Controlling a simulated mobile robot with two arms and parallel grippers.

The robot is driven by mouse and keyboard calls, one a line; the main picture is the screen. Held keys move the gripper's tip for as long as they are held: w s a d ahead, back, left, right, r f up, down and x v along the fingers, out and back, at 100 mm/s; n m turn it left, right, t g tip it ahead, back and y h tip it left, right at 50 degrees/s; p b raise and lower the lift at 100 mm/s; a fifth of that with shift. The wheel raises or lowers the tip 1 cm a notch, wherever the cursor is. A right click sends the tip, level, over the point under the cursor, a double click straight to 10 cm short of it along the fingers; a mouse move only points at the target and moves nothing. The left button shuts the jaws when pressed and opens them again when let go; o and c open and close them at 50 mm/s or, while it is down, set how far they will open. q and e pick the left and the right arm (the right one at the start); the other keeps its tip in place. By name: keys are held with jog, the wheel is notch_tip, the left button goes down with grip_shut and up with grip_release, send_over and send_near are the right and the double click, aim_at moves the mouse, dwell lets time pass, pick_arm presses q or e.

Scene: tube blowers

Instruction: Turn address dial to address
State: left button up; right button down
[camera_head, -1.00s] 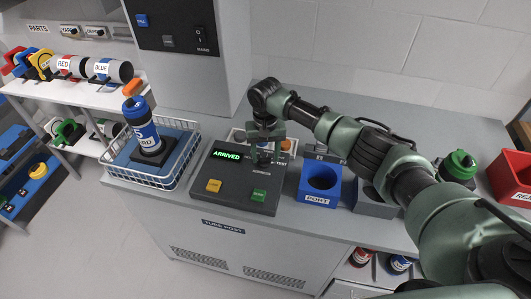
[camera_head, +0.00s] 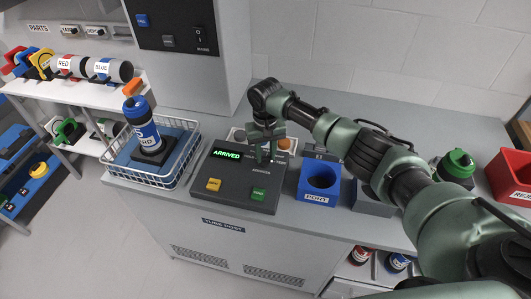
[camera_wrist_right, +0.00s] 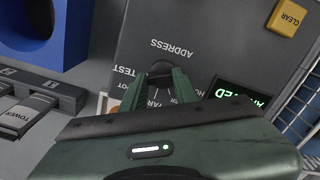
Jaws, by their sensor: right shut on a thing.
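The dark control panel (camera_head: 228,190) stands on the counter, with a green lit display (camera_head: 227,154) reading "ARRIVED". My right gripper (camera_head: 264,154) is over the panel's far right part. In the right wrist view, my right gripper (camera_wrist_right: 160,88) is shut on the dark round address dial (camera_wrist_right: 161,68), one finger on each side. The word "ADDRESS" is printed beside it, and "TEST" and other partly covered labels are around it. The fingers hide much of the dial, so I cannot tell where it points. My left gripper is not in view.
A yellow CLEAR button (camera_wrist_right: 287,17) and a green button (camera_head: 258,194) are on the panel. A blue port block (camera_head: 320,184) stands to its right. A wire basket (camera_head: 187,165) with a blue-capped canister (camera_head: 148,133) stands left. A small TOWER-labelled part (camera_wrist_right: 27,115) is near the gripper.

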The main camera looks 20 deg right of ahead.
jog(key=n, duration=0.2)
jog(key=shift+w+r+n+p, duration=0.1)
jog(key=shift+n+p, duration=0.2)
jog(key=n, duration=0.3)
jog(key=shift+w+n, duration=0.1)
jog(key=shift+n, duration=0.2)
jog(key=n, duration=0.6)
jog(key=shift+w+a+p, duration=0.1)
jog(key=shift+p, duration=0.2)
jog(key=n, duration=0.4)
jog(key=shift+a, duration=0.1)
jog(key=n, duration=0.3)
jog(key=shift+n, duration=0.3)
jog(key=n+b, duration=0.1)
jog(key=n, duration=0.5)
jog(key=shift+a, duration=0.15)
jog(key=shift+n, duration=0.4)
jog(key=c, duration=1.1)
grip_release()
